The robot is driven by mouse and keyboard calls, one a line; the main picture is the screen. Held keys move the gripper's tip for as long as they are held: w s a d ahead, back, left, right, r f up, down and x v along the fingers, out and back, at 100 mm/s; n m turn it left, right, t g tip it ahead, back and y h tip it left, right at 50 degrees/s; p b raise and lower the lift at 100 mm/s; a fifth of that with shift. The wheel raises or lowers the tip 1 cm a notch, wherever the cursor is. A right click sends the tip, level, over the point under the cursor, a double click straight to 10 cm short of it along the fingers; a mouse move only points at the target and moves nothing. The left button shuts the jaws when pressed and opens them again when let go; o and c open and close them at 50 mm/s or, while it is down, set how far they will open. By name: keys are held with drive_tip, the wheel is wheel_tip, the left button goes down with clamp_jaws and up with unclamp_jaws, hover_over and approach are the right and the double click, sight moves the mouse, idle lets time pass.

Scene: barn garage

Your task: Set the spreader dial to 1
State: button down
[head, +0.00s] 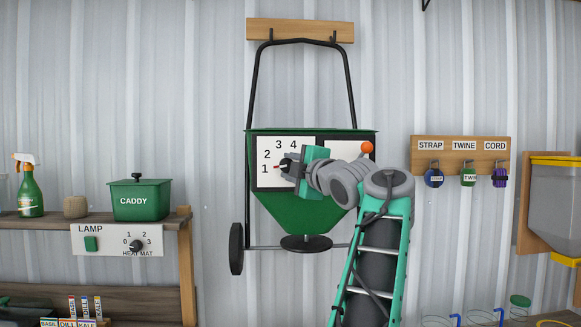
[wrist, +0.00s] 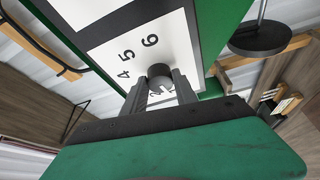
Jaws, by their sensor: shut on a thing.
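The green spreader (head: 296,213) hangs on the wall. Its white dial plate (head: 263,151) shows 1, 2, 3 and 4 in the head view, with the rest hidden behind my gripper. A red pointer reaches left from the dark dial knob (head: 285,164) toward the 1. My gripper (head: 289,166) is shut on the knob. In the wrist view the dial knob (wrist: 160,74) sits between the two fingertips, and 4, 5 and 6 show on the plate; the pointer cannot be made out there.
An orange ball (head: 367,147) stands at the spreader's upper right, close above my arm. A shelf with a green caddy (head: 140,200) and a lamp panel (head: 117,240) is at left. A hook board (head: 460,142) is at right.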

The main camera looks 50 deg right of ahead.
drive_tip(key=c, duration=1)
unclamp_jaws()
drive_tip(key=shift+o, duration=0.2)
drive_tip(key=b+v, duration=0.2)
drive_tip(key=v, duration=0.5)
drive_tip(key=shift+s+a, duration=0.15)
drive_tip(key=shift+s, duration=0.2)
